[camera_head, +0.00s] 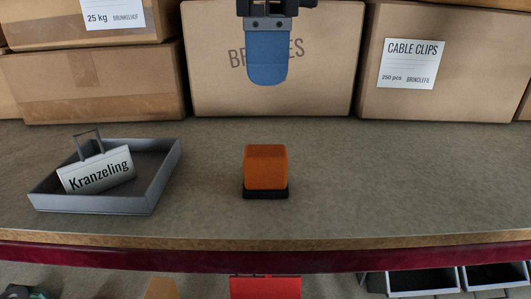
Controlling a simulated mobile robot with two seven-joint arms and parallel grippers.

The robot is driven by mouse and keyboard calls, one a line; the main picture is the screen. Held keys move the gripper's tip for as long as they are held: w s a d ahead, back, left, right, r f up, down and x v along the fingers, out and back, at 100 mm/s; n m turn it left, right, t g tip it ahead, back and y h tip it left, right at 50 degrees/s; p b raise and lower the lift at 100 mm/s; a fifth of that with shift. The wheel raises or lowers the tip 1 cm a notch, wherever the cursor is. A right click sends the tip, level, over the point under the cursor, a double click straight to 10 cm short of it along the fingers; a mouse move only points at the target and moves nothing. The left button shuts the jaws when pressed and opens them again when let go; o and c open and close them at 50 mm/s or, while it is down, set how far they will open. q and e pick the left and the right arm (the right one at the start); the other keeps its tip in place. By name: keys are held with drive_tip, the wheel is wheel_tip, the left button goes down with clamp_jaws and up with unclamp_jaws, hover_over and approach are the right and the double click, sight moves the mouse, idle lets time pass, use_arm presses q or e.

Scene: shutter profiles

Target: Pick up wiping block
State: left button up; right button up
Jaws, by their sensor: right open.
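The wiping block (266,166), an orange block with a dark base, stands upright on the shelf board, near the middle of the view. My right gripper (267,60) hangs down at the top middle, with a blue finger pointing downward. It shows in front of a cardboard box, above the block in the picture and apart from it. It is open, with nothing seen in it; the near finger hides what lies behind it. My left gripper is not in view.
Cardboard boxes (318,98) line the back, one labelled "CABLE CLIPS" (440,98). The board is clear right of the block. A dark red edge (400,259) runs along the front.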

sight(266, 150)
drive_tip(key=f, duration=0.1)
drive_tip(key=s+f, duration=0.1)
drive_tip(key=f, duration=0.1)
drive_tip(key=f+p, duration=0.1)
drive_tip(key=f, duration=0.3)
drive_tip(key=shift+w+f, duration=0.1)
drive_tip(key=shift+w, duration=0.1)
drive_tip(key=shift+f, duration=0.45)
wheel_tip(266, 150, down, 4)
drive_tip(key=shift+s+a+f+p, duration=0.1)
drive_tip(key=shift+f+p, duration=0.1)
drive_tip(key=shift+p, duration=0.75)
drive_tip(key=shift+f, duration=0.25)
drive_tip(key=shift+c, duration=1.3)
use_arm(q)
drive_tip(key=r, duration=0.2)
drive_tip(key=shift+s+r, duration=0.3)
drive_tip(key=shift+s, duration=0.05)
use_arm(e)
drive_tip(key=c, duration=0.8)
drive_tip(key=shift+o, duration=0.2)
